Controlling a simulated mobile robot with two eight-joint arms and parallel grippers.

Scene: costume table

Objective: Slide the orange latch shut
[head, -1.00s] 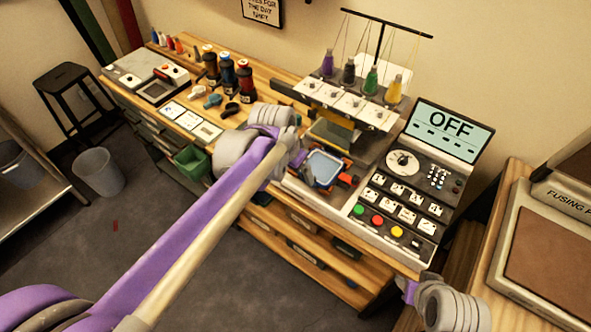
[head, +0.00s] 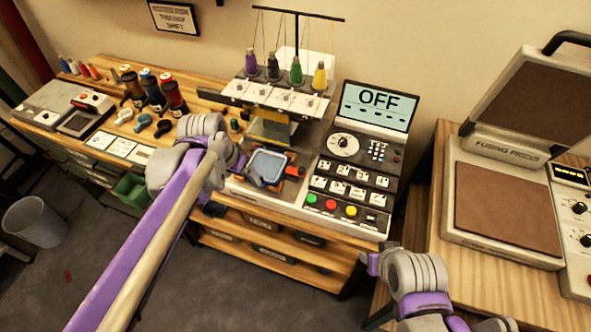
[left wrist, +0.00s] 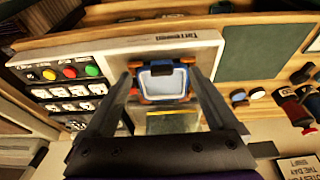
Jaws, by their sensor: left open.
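A blue-rimmed hoop frame (head: 267,167) with a pale centre sits on the front of the embroidery machine. Orange parts (head: 293,171) show at its right side, and I cannot tell which is the latch or how far it is slid. In the left wrist view the hoop frame (left wrist: 163,80) lies ahead between my fingers, with orange pieces (left wrist: 188,60) at its edges. My left gripper (head: 240,163) is open and empty, just left of the hoop in the head view. My right gripper (head: 371,263) is at the lower right, away from the machine; its jaws are unclear.
The control panel (head: 350,178) with coloured buttons and a screen (head: 376,104) reading OFF stands right of the hoop. Thread spools (head: 273,68) top the machine. Thread cones (head: 153,91) stand at left. A fusing press (head: 505,205) sits on the right bench.

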